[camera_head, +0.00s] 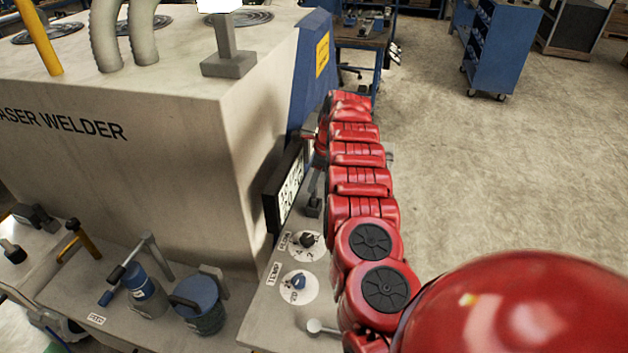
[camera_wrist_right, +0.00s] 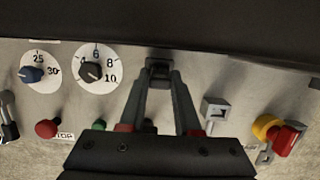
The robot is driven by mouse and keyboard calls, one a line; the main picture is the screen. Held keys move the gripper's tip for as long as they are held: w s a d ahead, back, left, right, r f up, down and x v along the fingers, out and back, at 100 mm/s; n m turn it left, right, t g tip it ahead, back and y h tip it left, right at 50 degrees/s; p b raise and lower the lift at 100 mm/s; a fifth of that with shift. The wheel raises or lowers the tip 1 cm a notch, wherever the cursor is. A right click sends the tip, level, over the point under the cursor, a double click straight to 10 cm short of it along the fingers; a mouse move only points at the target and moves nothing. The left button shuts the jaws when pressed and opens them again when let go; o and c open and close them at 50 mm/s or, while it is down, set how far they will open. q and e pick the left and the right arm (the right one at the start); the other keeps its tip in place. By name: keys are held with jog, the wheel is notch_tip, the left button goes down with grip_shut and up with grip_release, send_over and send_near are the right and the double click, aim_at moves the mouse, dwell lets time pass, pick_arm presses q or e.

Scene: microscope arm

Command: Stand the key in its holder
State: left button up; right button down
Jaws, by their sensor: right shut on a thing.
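My right gripper (camera_wrist_right: 161,82) is shut, in the right wrist view, with its fingertips on a small dark piece that I take to be the key (camera_wrist_right: 158,69). The piece is at the far part of the pale control panel (camera_wrist_right: 190,70), under the dark edge above; whether it touches the panel cannot be told. A small grey square bracket (camera_wrist_right: 215,110), possibly the holder, stands empty to the right of the fingers. In the head view my red right arm hides most of this gripper. My left gripper is not in view.
The panel carries a blue dial (camera_wrist_right: 33,74), a black dial (camera_wrist_right: 92,73), a red button (camera_wrist_right: 46,129), a green button (camera_wrist_right: 99,126) and a red knob on yellow (camera_wrist_right: 284,138). The laser welder (camera_head: 150,130) and a display (camera_head: 288,190) stand left of my arm. Open floor (camera_head: 500,170) lies right.

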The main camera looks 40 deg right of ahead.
jog(key=shift+f+b, duration=0.55)
jog(key=shift+f, duration=0.35)
jog(key=c, duration=0.5)
grip_release()
jog(key=shift+c, duration=0.2)
jog(key=shift+r, duration=0.1)
jog(key=b+v, duration=0.1)
jog(key=v, duration=1.6)
jog(key=shift+r, duration=0.15)
jog(key=shift+s+d, duration=0.1)
